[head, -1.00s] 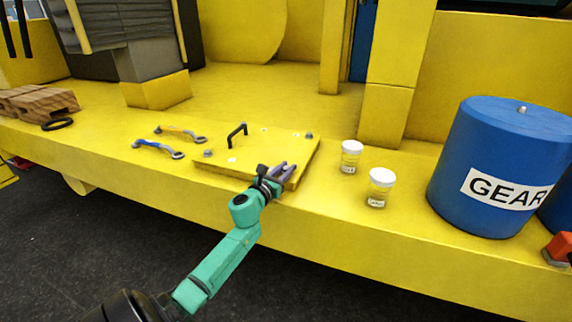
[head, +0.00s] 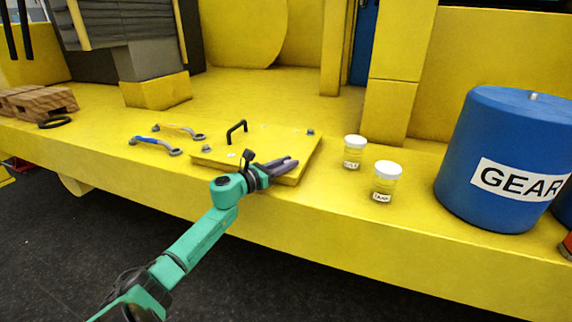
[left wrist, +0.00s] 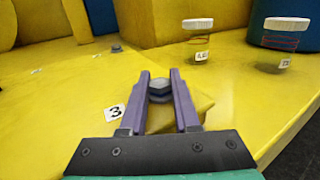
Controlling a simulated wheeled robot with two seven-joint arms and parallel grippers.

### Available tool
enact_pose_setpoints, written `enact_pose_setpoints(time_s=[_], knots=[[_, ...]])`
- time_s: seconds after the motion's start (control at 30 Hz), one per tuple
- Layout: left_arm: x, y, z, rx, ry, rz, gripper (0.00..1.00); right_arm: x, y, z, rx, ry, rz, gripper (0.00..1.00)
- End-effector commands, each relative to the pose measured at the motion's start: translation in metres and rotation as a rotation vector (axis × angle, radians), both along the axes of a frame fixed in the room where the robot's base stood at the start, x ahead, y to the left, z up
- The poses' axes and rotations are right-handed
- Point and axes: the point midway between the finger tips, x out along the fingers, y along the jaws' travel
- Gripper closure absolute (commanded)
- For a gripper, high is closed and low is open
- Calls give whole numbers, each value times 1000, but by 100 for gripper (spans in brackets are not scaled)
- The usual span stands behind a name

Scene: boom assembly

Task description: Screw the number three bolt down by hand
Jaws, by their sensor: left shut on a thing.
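The number three bolt (left wrist: 160,88) is a grey hex head beside the white "3" label (left wrist: 115,113) at the near right corner of the yellow hatch plate (head: 225,166). My left gripper (head: 292,162) reaches in from the left, low over that corner. In the left wrist view its purple fingers (left wrist: 160,80) stand on both sides of the bolt head and are shut on it. The bolt is hidden by the fingers in the head view. My right gripper is not in view.
Another bolt (head: 310,132) sits at the plate's far right corner, and a black handle (head: 236,130) stands on the plate. Two wrenches (head: 155,145) lie to the left. Two white-lidded jars (head: 386,183) and a blue GEAR drum (head: 505,160) stand to the right.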

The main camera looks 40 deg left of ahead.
Motion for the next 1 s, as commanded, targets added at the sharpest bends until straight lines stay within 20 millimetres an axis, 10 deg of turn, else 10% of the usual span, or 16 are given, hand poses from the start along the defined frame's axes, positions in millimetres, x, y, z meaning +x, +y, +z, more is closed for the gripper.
enact_pose_setpoints(time_s=[0.07,0.1,0.17,0.57,1.0], knots=[[0,0,2,1,-3,1,100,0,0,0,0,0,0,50],[0,0,2,1,-3,1,55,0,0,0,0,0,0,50],[0,0,2,1,-3,1,40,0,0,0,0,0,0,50],[-5,1,-1,0,-1,1,40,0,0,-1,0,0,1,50],[-66,10,-3,-1,1,1,40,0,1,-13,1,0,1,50]])
